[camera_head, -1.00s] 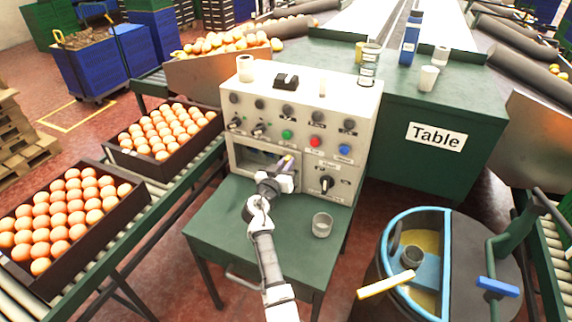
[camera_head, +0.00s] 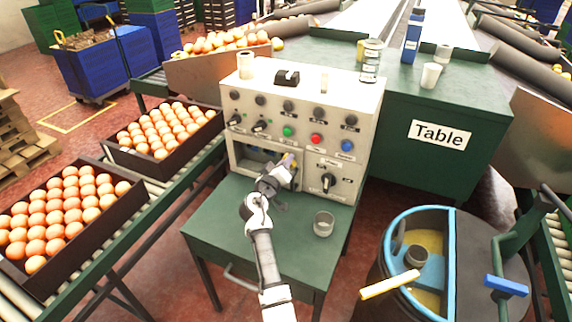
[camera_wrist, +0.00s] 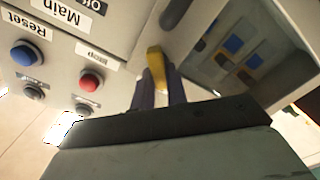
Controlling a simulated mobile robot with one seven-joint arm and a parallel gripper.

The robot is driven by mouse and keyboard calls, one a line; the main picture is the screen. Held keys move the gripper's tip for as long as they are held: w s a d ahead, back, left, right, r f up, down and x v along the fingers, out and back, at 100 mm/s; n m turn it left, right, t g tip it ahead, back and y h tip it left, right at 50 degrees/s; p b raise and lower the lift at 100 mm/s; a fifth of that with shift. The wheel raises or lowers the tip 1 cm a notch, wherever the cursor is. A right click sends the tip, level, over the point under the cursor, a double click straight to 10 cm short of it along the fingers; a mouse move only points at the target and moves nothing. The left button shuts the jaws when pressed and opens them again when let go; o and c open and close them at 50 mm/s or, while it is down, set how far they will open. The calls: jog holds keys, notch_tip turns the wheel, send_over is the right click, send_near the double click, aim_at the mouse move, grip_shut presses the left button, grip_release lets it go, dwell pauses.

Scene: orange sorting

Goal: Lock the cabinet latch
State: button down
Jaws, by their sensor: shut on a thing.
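The control cabinet (camera_head: 303,105) is a pale box with knobs and coloured buttons, standing on a green table. Its front has a recessed opening with a glassy panel (camera_wrist: 235,55) at lower left. My gripper (camera_head: 290,165) is at the right side of this opening. In the wrist view my gripper (camera_wrist: 160,82) has its two dark fingers closed on a small yellow latch piece (camera_wrist: 155,58). The fingers hide part of the latch, and I cannot tell whether it is locked.
A blue button (camera_wrist: 24,54) and a red button (camera_wrist: 91,82) are near the fingers. A rotary switch (camera_head: 327,181) sits right of the opening. Crates of oranges (camera_head: 70,215) lie left; a round bin (camera_head: 420,275) stands right.

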jog(key=shift+a+f+n+p, duration=0.15)
jog(key=shift+n+p, duration=0.15)
jog(key=shift+n, duration=2)
jog(key=shift+f+n+p, duration=0.15)
jog(key=shift+n+p, duration=0.15)
jog(key=shift+n, duration=2)
jog(key=c, duration=1.4)
grip_release()
jog(key=b+v, duration=0.2)
jog(key=v, duration=1.1)
jog(key=shift+s, duration=0.4)
